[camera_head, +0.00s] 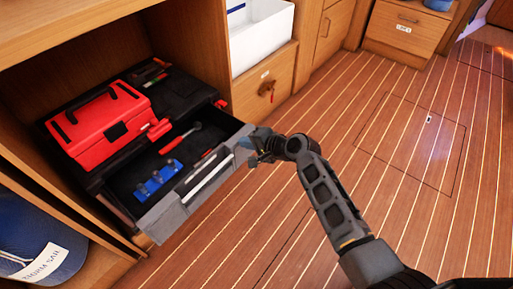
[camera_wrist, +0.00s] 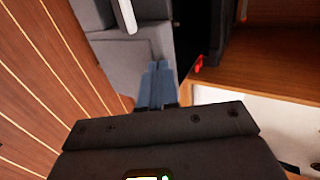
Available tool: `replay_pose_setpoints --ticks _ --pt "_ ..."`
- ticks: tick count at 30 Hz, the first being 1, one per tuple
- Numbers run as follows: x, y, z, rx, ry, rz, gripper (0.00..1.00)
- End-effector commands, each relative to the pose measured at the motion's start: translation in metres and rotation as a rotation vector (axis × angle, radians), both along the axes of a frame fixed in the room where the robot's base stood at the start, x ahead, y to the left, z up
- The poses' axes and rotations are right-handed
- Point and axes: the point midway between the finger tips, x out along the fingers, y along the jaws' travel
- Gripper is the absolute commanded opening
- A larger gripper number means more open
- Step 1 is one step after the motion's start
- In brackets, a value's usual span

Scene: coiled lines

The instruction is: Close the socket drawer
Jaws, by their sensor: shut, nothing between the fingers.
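The socket drawer stands pulled out of a black tool chest (camera_head: 90,180) in a wooden cabinet. Its grey front (camera_head: 168,217) carries a pale bar handle (camera_head: 208,178). Inside lie a blue socket rack and a red-handled tool. My gripper (camera_head: 247,150) is shut and empty at the right end of the drawer front. In the wrist view, its blue fingers (camera_wrist: 157,80) lie together against the view of the grey drawer front (camera_wrist: 115,62), with the handle (camera_wrist: 127,15) beyond. I cannot tell whether the fingers touch the front.
A red toolbox (camera_head: 100,120) sits on top of the chest. A white bin (camera_head: 262,35) stands to the right above a wooden drawer (camera_head: 258,90). A blue rolled bag (camera_head: 38,240) is at lower left. The striped wood floor (camera_head: 320,110) is clear.

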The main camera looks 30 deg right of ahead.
Motion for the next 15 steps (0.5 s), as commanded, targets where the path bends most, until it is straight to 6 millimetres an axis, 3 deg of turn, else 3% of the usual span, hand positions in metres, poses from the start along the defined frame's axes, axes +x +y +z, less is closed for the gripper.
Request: replay_pose_setpoints --ticks 6,15 --pt "0.054 0.018 -0.001 0.001 -0.003 0.001 0.00" --pt "0.113 0.037 -0.002 0.000 -0.003 0.001 0.00"
